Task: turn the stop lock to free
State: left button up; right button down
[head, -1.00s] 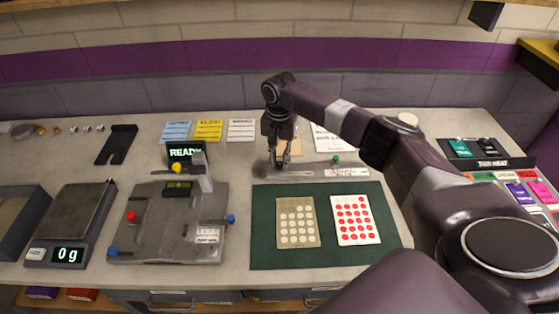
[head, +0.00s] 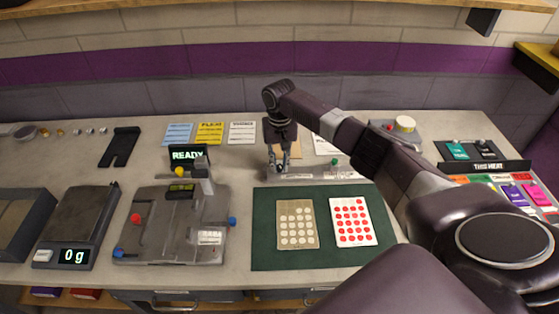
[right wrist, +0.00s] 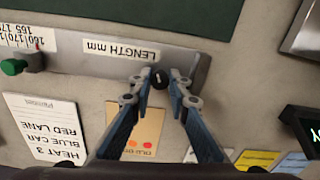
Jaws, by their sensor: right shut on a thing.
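The length gauge (head: 310,171) is a flat grey bar behind the green mat, with a green knob (head: 335,163) on it. In the right wrist view it carries the words "LENGTH mm" and a number scale, and the green knob (right wrist: 14,66) is at the left edge. A small dark knob (right wrist: 160,78) sits at the other end of the gauge; it seems to be the stop lock, but I see no label on it. My right gripper (head: 279,168) points down over that end. Its fingertips (right wrist: 158,80) are closed around the dark knob. My left gripper is not in view.
The green mat (head: 265,225) with two dotted cards lies in front of the gauge. A grey fixture (head: 165,235) with coloured knobs and a scale (head: 75,225) reading 0 g stand to the left. Paper cards lie behind. A "THIS HEAT" board (head: 500,166) is at the right.

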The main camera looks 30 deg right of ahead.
jog(key=n+p, duration=0.1)
jog(key=n, duration=0.2)
jog(key=shift+r+n, duration=0.1)
jog(key=shift+n, duration=0.3)
jog(key=n, duration=0.3)
jog(key=shift+n+p, duration=0.3)
jog(key=shift+p, duration=0.05)
jog(key=n, duration=0.3)
jog(key=shift+n, duration=0.3)
jog(key=n, duration=0.3)
jog(key=shift+n, duration=0.3)
jog(key=n, duration=0.4)
jog(key=shift+w+n, duration=0.1)
jog(key=shift+n, duration=0.2)
jog(key=n, duration=0.3)
jog(key=shift+n+b, duration=0.3)
jog(key=n, duration=0.4)
jog(key=shift+b, duration=0.35)
jog(key=shift+n+b, duration=0.35)
jog(key=shift+n, duration=1.75)
